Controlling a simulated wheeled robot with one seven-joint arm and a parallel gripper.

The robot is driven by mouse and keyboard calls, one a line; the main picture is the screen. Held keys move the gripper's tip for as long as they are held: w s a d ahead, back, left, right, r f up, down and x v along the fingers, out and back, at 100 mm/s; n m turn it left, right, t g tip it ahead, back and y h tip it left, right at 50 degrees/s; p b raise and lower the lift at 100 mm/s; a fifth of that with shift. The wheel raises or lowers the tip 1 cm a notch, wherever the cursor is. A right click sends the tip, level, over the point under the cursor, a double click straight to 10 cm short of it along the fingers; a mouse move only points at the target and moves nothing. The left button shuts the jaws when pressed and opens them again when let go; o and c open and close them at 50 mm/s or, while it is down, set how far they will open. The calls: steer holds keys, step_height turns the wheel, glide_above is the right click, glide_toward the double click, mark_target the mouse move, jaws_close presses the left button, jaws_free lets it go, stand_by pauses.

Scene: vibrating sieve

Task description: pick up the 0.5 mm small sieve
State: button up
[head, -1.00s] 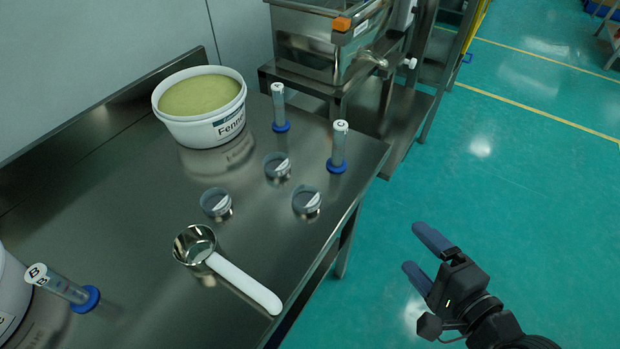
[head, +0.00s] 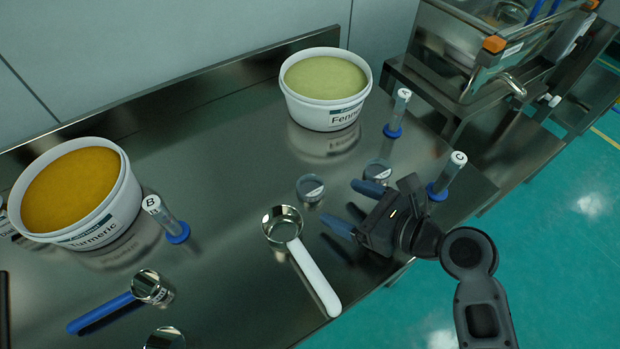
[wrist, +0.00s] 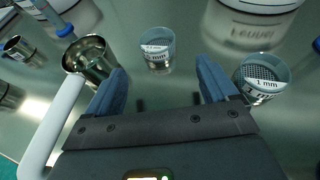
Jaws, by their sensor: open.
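Two small round grey sieves show on the steel table. One sieve (head: 310,188) lies just beyond my gripper's fingertips; in the wrist view it stands ahead between the fingers (wrist: 157,48), its label too small to read surely. The other sieve (head: 377,170) is close behind the upper finger; a sieve at the right of the wrist view (wrist: 262,75) is labelled 1 mm. I cannot tell which is the 0.5 mm one. My gripper (head: 341,203) is open and empty above the table, fingers pointing left; its blue fingers also show in the wrist view (wrist: 160,68).
A steel scoop with a white handle (head: 315,277) lies close in front of the gripper. Tubes A (head: 397,113), C (head: 447,176) and B (head: 166,219) stand around. Fennel (head: 327,90) and turmeric tubs (head: 75,195) stand at the back and left. A blue-handled scoop (head: 103,310) lies front left.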

mark_target(301, 182)
steer(key=x, duration=0.2)
steer(key=shift+w+a, duration=0.1)
steer(key=shift+a, duration=0.35)
steer(key=shift+r+x, duration=0.15)
steer(key=shift+x, duration=1.25)
steer(key=shift+r+x, duration=0.15)
steer(key=shift+x, duration=1.2)
steer(key=shift+w, duration=0.1)
steer(key=c, duration=1.1)
steer(key=shift+c, duration=0.2)
steer(key=shift+r, duration=0.1)
